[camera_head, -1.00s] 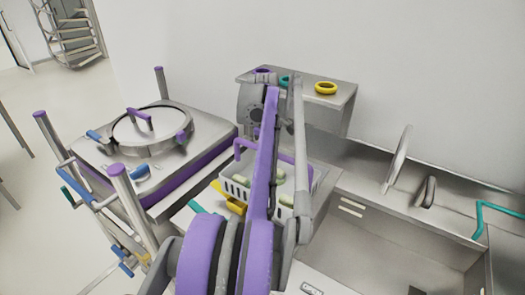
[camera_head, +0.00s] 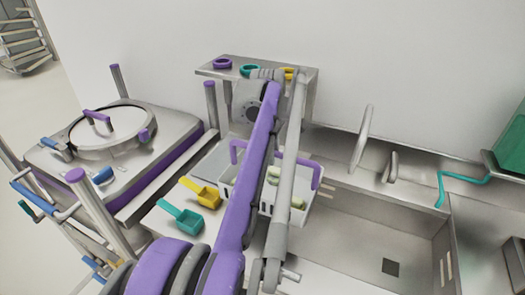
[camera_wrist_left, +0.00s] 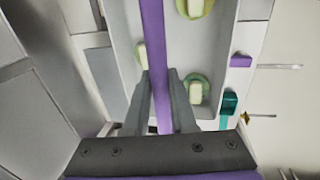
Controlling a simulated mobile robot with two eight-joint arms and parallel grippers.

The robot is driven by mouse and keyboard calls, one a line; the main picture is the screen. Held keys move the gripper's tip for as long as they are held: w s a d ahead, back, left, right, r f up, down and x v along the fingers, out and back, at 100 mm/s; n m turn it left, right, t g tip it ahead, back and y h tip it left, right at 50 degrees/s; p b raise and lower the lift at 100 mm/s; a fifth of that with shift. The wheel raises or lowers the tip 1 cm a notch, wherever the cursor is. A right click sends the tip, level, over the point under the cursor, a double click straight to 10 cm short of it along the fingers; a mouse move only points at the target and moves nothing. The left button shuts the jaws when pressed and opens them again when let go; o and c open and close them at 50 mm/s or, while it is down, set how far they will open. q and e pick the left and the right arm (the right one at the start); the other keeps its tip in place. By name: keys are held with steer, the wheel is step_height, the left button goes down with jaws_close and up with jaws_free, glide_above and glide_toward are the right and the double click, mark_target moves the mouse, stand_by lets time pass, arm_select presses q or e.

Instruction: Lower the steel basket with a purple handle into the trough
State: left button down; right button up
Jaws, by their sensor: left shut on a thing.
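The pale grey slotted basket (camera_head: 310,212) with a purple handle (camera_head: 316,176) shows in the head view, partly hidden behind my left arm. Pale green pieces (camera_head: 297,203) lie in it. It overlaps the left end of the steel trough (camera_head: 355,235) in the picture; its height above it is hard to judge. In the left wrist view my left gripper (camera_wrist_left: 160,78) is shut on the purple handle bar (camera_wrist_left: 153,35), above the basket floor (camera_wrist_left: 225,55). In the head view the fingertips are hidden. My right gripper is not in view.
A yellow scoop (camera_head: 203,191) and a teal scoop (camera_head: 184,214) lie left of the basket. A lidded steel unit (camera_head: 170,165) stands further left. A small shelf (camera_head: 215,73) with rings is behind. A teal bent handle (camera_head: 441,190) stands at the trough's right side.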

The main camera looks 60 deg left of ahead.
arm_select(q)
steer(key=w+d+b, duration=0.1)
steer(key=w+d, duration=0.6)
steer(key=d, duration=0.4)
steer(key=w+d, duration=0.7)
steer(key=d, duration=0.4)
step_height(320, 180, down, 27)
steer(key=w+a+b, duration=0.2)
steer(key=w+b, duration=0.1)
steer(key=b, duration=1)
steer(key=shift+r, duration=0.2)
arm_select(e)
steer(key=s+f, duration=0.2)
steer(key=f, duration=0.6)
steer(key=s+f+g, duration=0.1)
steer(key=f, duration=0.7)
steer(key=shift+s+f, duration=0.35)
arm_select(q)
steer(key=shift+s+f+b, duration=0.1)
steer(key=shift+f+b, duration=0.25)
steer(key=shift+f, duration=0.25)
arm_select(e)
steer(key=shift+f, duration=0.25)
arm_select(q)
jaws_free()
